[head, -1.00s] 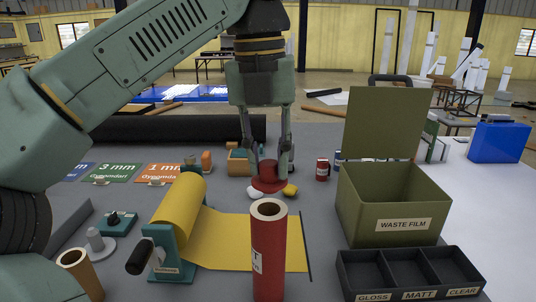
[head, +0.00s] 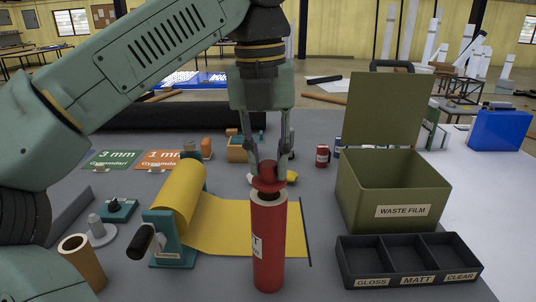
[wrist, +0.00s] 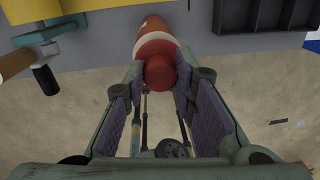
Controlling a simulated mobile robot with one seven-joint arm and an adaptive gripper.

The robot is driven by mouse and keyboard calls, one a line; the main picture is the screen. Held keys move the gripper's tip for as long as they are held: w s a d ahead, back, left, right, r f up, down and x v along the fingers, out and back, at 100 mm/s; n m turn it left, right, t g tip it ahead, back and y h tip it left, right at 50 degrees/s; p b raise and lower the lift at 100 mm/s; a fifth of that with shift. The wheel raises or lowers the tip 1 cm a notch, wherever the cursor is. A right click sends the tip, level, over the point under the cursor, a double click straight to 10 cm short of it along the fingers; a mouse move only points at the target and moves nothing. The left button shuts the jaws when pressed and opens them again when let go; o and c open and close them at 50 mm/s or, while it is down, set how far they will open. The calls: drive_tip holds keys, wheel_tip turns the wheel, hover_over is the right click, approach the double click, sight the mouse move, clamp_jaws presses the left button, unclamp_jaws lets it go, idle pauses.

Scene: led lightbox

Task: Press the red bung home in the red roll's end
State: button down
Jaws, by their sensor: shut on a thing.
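The red roll (head: 268,247) stands upright at the front middle of the table in the head view, with a pale label on its side. It also shows in the wrist view (wrist: 153,26). My gripper (head: 270,170) is shut on the red bung (head: 268,177), directly over the roll's top end. In the wrist view the bung (wrist: 160,72) sits between the two finger pads and hides the roll's opening.
A yellow film roll (head: 180,200) on a teal stand is left, its sheet spread behind the red roll. The olive waste film box (head: 400,212) and black divided tray (head: 408,282) stand right. A brown tube (head: 88,268) is front left.

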drive_tip(key=shift+y, duration=0.3)
drive_tip(key=shift+f+b, duration=0.8)
drive_tip(key=shift+f, duration=0.4)
drive_tip(key=c, duration=1.2)
unclamp_jaws()
drive_tip(key=shift+c, duration=0.2)
drive_tip(key=shift+s, duration=0.1)
